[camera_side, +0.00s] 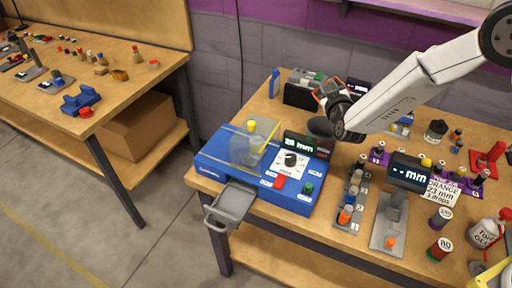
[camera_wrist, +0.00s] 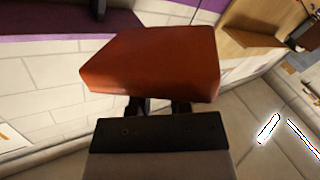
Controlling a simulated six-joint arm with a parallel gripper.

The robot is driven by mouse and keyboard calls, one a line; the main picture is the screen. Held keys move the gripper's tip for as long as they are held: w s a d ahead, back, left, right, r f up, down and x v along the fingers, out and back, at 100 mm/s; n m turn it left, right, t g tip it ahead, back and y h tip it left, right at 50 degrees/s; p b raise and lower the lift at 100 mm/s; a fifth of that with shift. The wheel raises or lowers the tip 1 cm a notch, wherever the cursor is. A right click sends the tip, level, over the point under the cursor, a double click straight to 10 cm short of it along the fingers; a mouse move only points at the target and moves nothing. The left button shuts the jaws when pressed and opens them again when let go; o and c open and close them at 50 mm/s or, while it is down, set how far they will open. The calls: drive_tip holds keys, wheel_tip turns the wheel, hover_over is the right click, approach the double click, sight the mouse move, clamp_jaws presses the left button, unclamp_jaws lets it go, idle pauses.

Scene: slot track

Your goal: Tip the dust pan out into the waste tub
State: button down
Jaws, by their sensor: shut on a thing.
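My gripper (camera_side: 330,92) is above the back half of the bench, behind the blue machine. In the wrist view my gripper (camera_wrist: 159,104) is shut on a red-orange block (camera_wrist: 150,62), which hides the fingertips. A grey pan (camera_side: 236,201) with a loop handle sits at the front left of the blue machine (camera_side: 225,150), over the bench edge, well apart from my gripper. Its contents cannot be made out.
A clear guard (camera_side: 244,148) and a display (camera_side: 307,143) stand on the machine. Several small pegs, a gauge with a display (camera_side: 410,172) and bottles crowd the bench's right side. A second bench (camera_side: 120,60) stands left, across a floor gap.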

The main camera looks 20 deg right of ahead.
drive_tip(key=n, duration=0.2)
drive_tip(key=f+n+t, duration=0.1)
drive_tip(key=n, duration=0.3)
drive_tip(key=shift+a+f+t, duration=0.15)
drive_tip(key=shift+f+t, duration=0.15)
drive_tip(key=shift+f, duration=0.1)
drive_tip(key=n, duration=0.2)
drive_tip(key=f+n+t+y, duration=0.1)
drive_tip(key=n, duration=0.2)
drive_tip(key=shift+n, duration=0.3)
idle(1.1)
drive_tip(key=shift+r+m+g+h, duration=0.15)
drive_tip(key=shift+r+m, duration=0.05)
drive_tip(key=shift+m, duration=0.8)
drive_tip(key=shift+r+m+g+h, duration=0.2)
drive_tip(key=shift+m, duration=0.8)
drive_tip(key=shift+r+m+g+h, duration=0.15)
drive_tip(key=shift+r+m, duration=0.05)
drive_tip(key=shift+m, duration=0.8)
drive_tip(key=shift+r+m, duration=0.1)
drive_tip(key=shift+m, duration=0.2)
